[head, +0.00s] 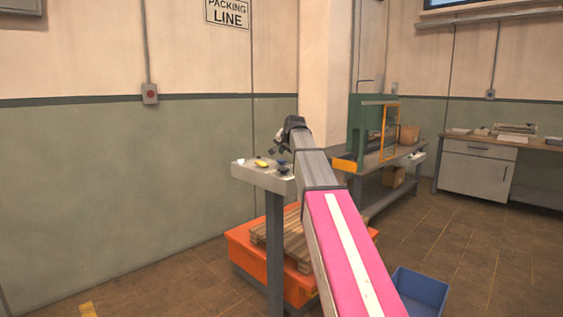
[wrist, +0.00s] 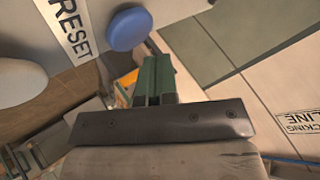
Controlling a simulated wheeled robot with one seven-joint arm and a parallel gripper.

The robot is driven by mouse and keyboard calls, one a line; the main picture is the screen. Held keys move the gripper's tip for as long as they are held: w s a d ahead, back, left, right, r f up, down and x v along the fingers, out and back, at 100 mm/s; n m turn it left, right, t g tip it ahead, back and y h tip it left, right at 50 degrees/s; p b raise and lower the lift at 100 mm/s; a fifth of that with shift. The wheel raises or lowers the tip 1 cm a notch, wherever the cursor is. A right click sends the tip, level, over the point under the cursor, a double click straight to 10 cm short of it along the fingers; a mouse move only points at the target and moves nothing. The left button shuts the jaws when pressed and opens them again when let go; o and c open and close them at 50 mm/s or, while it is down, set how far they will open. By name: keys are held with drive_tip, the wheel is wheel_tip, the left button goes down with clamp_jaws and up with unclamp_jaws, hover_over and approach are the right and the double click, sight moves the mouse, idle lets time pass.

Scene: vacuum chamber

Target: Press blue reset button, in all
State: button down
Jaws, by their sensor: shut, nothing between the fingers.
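The blue reset button (wrist: 129,28) is a round cap at the top of the wrist view, beside a white label reading RESET (wrist: 68,24) on a grey panel. In the head view a light grey control box (head: 262,178) stands on a post; small dark and bluish parts on its top are too small to tell apart. My gripper (head: 281,142) is dark and sits above the box's far right side. In the wrist view my gripper (wrist: 160,122) shows as a dark bar, shut and empty. The button is seen apart from it; whether they touch cannot be told.
A pale rounded thing (wrist: 20,82) lies left of the label in the wrist view. A yellow item (head: 262,163) is on the box. An orange base with a pallet (head: 297,240), a blue bin (head: 420,290) and a green machine (head: 360,125) are nearby. Floor at right is open.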

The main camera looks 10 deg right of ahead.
sight(283, 160)
drive_tip(key=shift+r, duration=2.3)
